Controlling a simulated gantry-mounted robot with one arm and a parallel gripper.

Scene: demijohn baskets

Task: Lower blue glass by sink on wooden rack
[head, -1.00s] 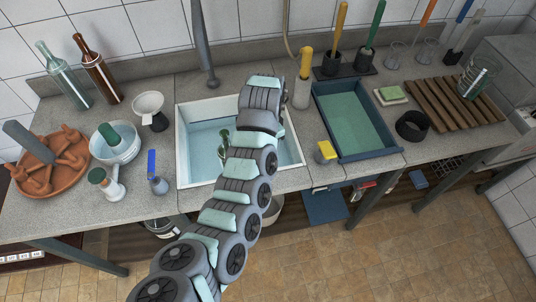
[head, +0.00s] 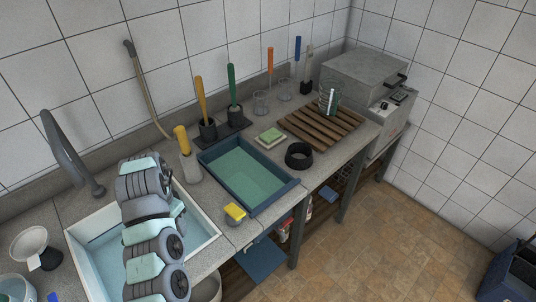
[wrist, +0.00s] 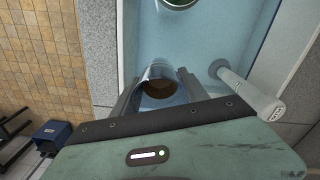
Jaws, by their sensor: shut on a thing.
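In the wrist view my gripper (wrist: 160,78) is shut on a clear, bluish glass (wrist: 160,70), with a finger on either side. The glass is over the sink area, and a brownish patch shows through it. In the head view my arm's links hide the gripper and most of the glass. The wooden rack (head: 318,131) lies on the counter at the right, well away from my gripper. A clear, greenish tumbler (head: 329,100) stands upright on the rack's far part.
The white sink (head: 206,222) lies under my arm, with a curved tap (head: 66,150) behind. A blue tray (head: 245,173), a black ring (head: 299,155) and a soap dish (head: 270,138) lie between sink and rack. Upright brushes line the wall. The rack's near slats are bare.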

